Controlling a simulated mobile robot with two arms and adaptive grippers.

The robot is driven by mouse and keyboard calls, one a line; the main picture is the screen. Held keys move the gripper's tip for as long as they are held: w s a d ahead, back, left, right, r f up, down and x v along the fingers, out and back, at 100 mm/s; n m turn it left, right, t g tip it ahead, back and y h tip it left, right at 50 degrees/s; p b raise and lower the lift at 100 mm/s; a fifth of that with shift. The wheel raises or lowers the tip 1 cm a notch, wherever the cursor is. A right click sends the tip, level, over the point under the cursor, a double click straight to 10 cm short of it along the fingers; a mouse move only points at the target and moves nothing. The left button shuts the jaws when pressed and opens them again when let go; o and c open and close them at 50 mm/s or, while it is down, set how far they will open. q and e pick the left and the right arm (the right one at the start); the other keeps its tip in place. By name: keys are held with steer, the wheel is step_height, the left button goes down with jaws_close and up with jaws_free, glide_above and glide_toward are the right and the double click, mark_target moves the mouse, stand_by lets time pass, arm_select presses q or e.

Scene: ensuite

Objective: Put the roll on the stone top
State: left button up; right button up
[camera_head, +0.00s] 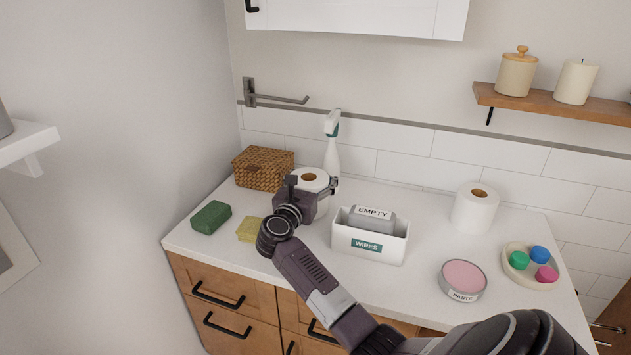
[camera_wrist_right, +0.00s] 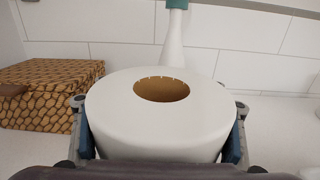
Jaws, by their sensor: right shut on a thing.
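A white paper roll with a brown core (camera_head: 311,177) stands upright at the back of the white stone top (camera_head: 420,213). My right gripper (camera_head: 312,190) is shut around this roll; the fingers sit on its two sides in the right wrist view, where the roll (camera_wrist_right: 160,120) fills the middle. The roll's lower part is hidden, so I cannot tell whether it touches the top. A second white roll (camera_head: 475,208) stands upright further right on the stone top. My left gripper is not in view.
A wicker box (camera_head: 263,168), a spray bottle (camera_head: 332,150), green (camera_head: 211,217) and yellow (camera_head: 249,229) blocks, a wipes bin (camera_head: 370,240), a paste tin (camera_head: 463,280) and a dish (camera_head: 530,266) stand around. An empty wall holder (camera_head: 275,97) hangs above.

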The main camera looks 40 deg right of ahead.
step_height(320, 180, down, 2)
steer(key=shift+f, duration=0.1)
steer(key=o, duration=1.6)
